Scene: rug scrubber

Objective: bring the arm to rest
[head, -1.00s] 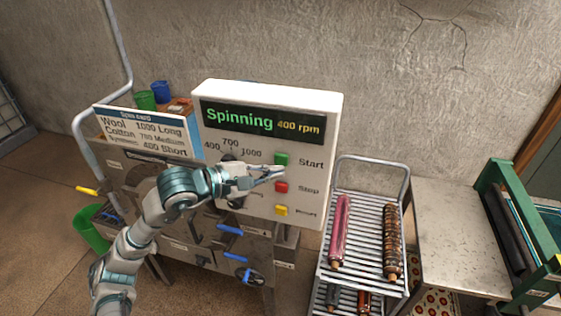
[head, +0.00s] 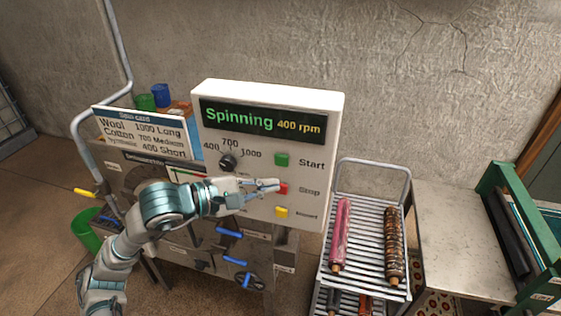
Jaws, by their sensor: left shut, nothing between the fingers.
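My left arm reaches in from the lower left in the head view. Its gripper (head: 266,186) is shut and empty, with the fingertips in front of the white control panel (head: 318,140), at the red Stop button (head: 284,188). I cannot tell whether the fingertips touch the button. The panel display (head: 264,119) reads "Spinning 400 rpm". The green Start button (head: 282,160) is above and the yellow button (head: 281,212) below. A dark dial (head: 227,162) sits under the marks 400, 700 and 1000. My right gripper is not in view.
A settings card (head: 142,128) stands left of the panel. Blue handles (head: 230,233) stick out from the machine below. A wire rack cart (head: 366,238) with rolled rugs stands to the right, beside a metal table (head: 450,225). A green bucket (head: 88,232) is at the left.

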